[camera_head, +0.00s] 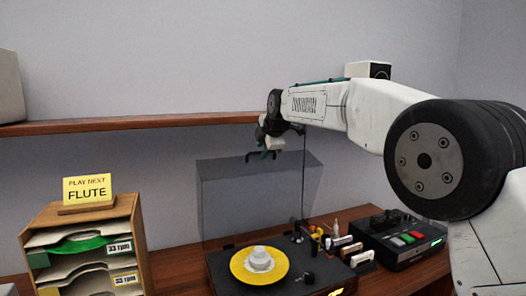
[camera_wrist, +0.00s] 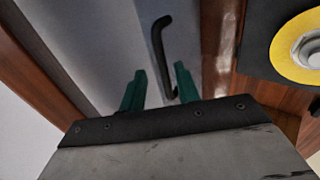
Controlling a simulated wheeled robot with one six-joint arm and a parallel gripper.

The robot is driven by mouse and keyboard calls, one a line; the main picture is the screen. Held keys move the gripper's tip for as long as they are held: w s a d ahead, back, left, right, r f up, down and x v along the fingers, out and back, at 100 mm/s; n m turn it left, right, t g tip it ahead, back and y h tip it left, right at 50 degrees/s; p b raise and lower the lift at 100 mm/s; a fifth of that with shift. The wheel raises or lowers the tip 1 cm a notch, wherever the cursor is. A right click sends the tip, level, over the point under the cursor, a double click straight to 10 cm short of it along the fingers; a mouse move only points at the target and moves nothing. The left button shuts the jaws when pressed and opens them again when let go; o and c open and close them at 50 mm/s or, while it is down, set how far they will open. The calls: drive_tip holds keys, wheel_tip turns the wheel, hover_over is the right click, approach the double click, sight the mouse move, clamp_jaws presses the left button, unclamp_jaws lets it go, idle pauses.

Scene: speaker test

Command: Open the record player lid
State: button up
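The record player (camera_head: 222,268) stands on the wooden surface with a yellow disc (camera_head: 240,272) and a pale piece at its centre. Its smoky see-through lid (camera_head: 235,205) stands raised, roughly upright, behind the disc. The black bar handle (camera_wrist: 158,45) is on the lid; in the head view it sits at the lid's top edge. My gripper (camera_wrist: 160,88) has two green fingers, spread apart. The handle's near end shows between them, closer to the right finger; I cannot tell if they touch. In the head view my gripper (camera_head: 268,152) is small beside the lid's top edge.
A wooden sorter (camera_head: 140,245) with record sleeves and a yellow "FLUTE" sign (camera_head: 87,189) stands left. A black device (camera_head: 400,240) with coloured buttons and several small items stand right. A wooden shelf (camera_head: 130,124) runs along the wall behind.

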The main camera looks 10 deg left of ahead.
drive_tip(key=shift+d+f, duration=0.15)
drive_tip(key=shift+f, duration=0.05)
drive_tip(key=v, duration=0.7)
drive_tip(key=shift+s+r, duration=0.2)
drive_tip(key=shift+r, duration=0.05)
drive_tip(key=shift+d, duration=0.1)
drive_tip(key=s+d+f+m+g+h, duration=0.3)
drive_tip(key=s+d+f+m+g, duration=0.1)
drive_tip(key=s+d+f+m, duration=0.6)
drive_tip(key=s+d+f+m+h, duration=0.1)
drive_tip(key=s+d+f+m, duration=0.2)
drive_tip(key=s+d, duration=0.8)
drive_tip(key=s+d+f+m+g, duration=0.1)
drive_tip(key=s+d+f+m, duration=0.2)
drive_tip(key=s+d+m, duration=0.4)
drive_tip(key=s+d+f+m+g+h, duration=0.1)
drive_tip(key=s+d+f+m, duration=0.2)
drive_tip(key=s+d, duration=1.1)
drive_tip(key=s+m, duration=0.2)
drive_tip(key=s, duration=0.5)
drive_tip(key=shift+s+d+h, duration=0.3)
drive_tip(key=shift+s, duration=0.05)
